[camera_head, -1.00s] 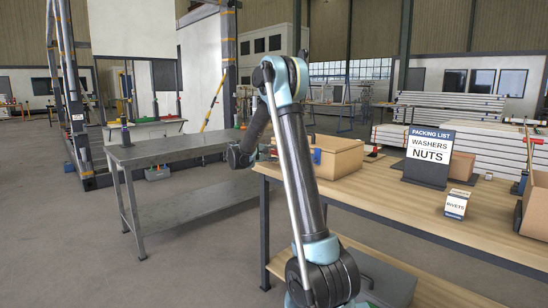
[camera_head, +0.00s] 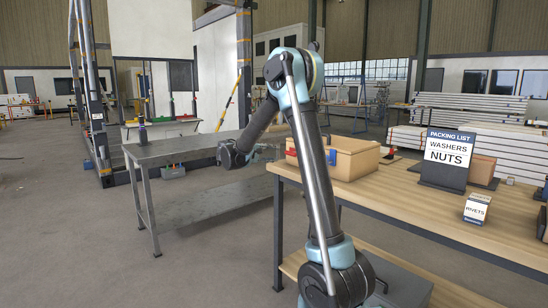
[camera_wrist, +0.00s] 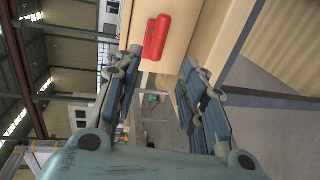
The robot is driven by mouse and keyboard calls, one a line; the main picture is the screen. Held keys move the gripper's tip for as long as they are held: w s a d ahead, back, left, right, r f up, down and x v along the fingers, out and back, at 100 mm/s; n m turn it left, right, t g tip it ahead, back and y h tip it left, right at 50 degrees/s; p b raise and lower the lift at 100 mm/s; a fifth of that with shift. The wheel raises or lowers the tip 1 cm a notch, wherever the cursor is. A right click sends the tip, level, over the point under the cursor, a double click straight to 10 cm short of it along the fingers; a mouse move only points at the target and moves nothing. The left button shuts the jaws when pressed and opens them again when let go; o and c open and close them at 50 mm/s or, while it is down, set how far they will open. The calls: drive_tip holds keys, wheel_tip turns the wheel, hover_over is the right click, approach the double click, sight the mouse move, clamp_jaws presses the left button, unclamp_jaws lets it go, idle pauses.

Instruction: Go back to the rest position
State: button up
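My arm rises from the lower middle of the head view, bends at a high elbow and comes down to the left. My gripper (camera_head: 264,153) is small and partly unclear there, just left of the cardboard box (camera_head: 352,158) on the wooden table. In the wrist view my gripper (camera_wrist: 158,95) shows two fingers spread apart, with nothing held between them. A red part (camera_wrist: 156,37) on the box face lies beyond the fingertips, apart from them.
A grey metal table (camera_head: 190,151) stands at the left, with a dark bottle (camera_head: 142,132) on it. The wooden table (camera_head: 400,207) at the right bears a packing list sign (camera_head: 447,158) and a rivets box (camera_head: 477,209). Open floor lies at the left.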

drive_tip(key=s+d+f+m+g+y, duration=0.25)
drive_tip(key=s+d, duration=0.45)
drive_tip(key=s, duration=0.6)
drive_tip(key=s+d+f+m+g+y, duration=0.1)
drive_tip(key=s+d+f+g+y, duration=0.15)
drive_tip(key=s+d, duration=0.75)
drive_tip(key=s+a+f+m+y, duration=0.1)
drive_tip(key=s+f, duration=0.3)
drive_tip(key=s, duration=0.5)
drive_tip(key=s+a+f+m+g+y, duration=0.1)
drive_tip(key=s+a+f+y, duration=0.2)
drive_tip(key=s, duration=0.6)
drive_tip(key=s+a+f+m+g+y, duration=0.1)
drive_tip(key=s+a+f+y, duration=0.2)
drive_tip(key=s+f, duration=0.3)
drive_tip(key=s, duration=0.4)
drive_tip(key=shift+f+m+y, duration=0.35)
drive_tip(key=shift+y, duration=0.05)
drive_tip(key=shift+w+f, duration=0.2)
drive_tip(key=shift+w, duration=0.2)
